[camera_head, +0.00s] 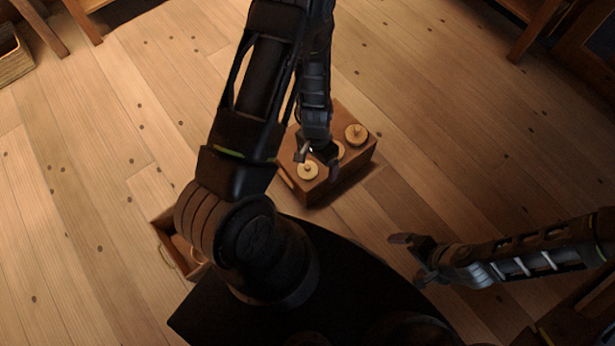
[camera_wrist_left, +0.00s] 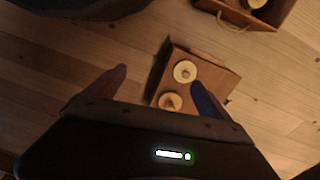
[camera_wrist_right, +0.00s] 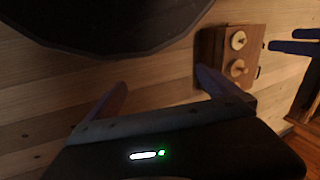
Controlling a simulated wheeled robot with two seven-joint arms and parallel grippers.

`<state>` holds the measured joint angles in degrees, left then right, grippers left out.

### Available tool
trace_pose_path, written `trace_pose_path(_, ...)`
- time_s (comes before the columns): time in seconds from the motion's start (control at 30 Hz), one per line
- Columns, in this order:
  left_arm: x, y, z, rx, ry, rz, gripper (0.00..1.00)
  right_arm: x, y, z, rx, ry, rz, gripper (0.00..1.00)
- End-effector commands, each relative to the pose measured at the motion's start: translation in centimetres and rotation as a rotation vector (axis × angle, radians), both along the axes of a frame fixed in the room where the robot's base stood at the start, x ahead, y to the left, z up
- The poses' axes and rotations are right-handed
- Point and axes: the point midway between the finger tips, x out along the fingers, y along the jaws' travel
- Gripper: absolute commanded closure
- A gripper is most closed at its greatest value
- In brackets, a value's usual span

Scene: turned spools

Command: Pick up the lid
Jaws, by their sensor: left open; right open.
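A brown wooden box (camera_head: 322,190) stands on the floor with pale round lid-like discs on top. One disc is at its near left (camera_head: 307,171), one at its far right (camera_head: 356,134), and a third between them is partly hidden by my left gripper (camera_head: 316,152). Which disc is the lid I cannot tell. My left gripper is open and empty above the box. The left wrist view shows two knobbed discs (camera_wrist_left: 185,71) (camera_wrist_left: 170,101) beyond its fingers. My right gripper (camera_head: 408,258) is open and empty, to the right of the box and apart from it.
An open wooden crate (camera_head: 168,252) with a rope handle stands at the lower left, partly behind my left arm; it also shows in the left wrist view (camera_wrist_left: 272,18). Another crate (camera_head: 12,62) is at the far left edge. Furniture legs stand at the back. The plank floor right of the box is clear.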

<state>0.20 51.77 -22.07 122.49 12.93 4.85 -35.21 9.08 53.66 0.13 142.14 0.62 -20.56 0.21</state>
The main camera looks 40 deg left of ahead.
Motion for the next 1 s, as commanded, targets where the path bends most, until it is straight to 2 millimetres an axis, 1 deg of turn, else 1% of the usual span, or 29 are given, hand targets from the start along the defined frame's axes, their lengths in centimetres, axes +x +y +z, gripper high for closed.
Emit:
trace_pose_path(0.03,1.0,1.2,-4.5,0.014,-0.006,-0.018,0.07,0.2,-0.1,-4.9,0.0,-0.004,-0.003,0.0)
trace_pose_path(0.1,2.0,2.7,-6.9,0.028,-0.009,-0.048,0.07,0.4,-0.1,-7.7,0.0,-0.01,-0.005,0.0)
trace_pose_path(0.2,3.3,4.5,-9.5,0.045,-0.014,-0.084,0.07,0.6,-0.2,-11.0,-0.001,-0.018,-0.007,0.0)
trace_pose_path(0.3,4.2,5.8,-11.0,0.055,-0.017,-0.112,0.07,0.8,-0.2,-13.2,-0.001,-0.023,-0.01,0.0)
trace_pose_path(0.4,4.8,6.6,-11.7,0.06,-0.019,-0.13,0.07,1.0,-0.3,-14.3,-0.001,-0.027,-0.012,0.0)
trace_pose_path(0.47,5.0,6.9,-11.8,0.062,-0.02,-0.138,0.07,1.0,-0.3,-14.6,-0.001,-0.028,-0.012,0.0)
trace_pose_path(0.83,5.0,7.0,-11.6,0.063,-0.019,-0.141,0.07,1.0,-0.3,-14.4,-0.001,-0.029,-0.012,0.0)
trace_pose_path(1.0,4.9,7.0,-13.3,0.062,-0.017,-0.14,0.07,1.1,-0.3,-15.3,-0.002,-0.031,-0.013,0.0)
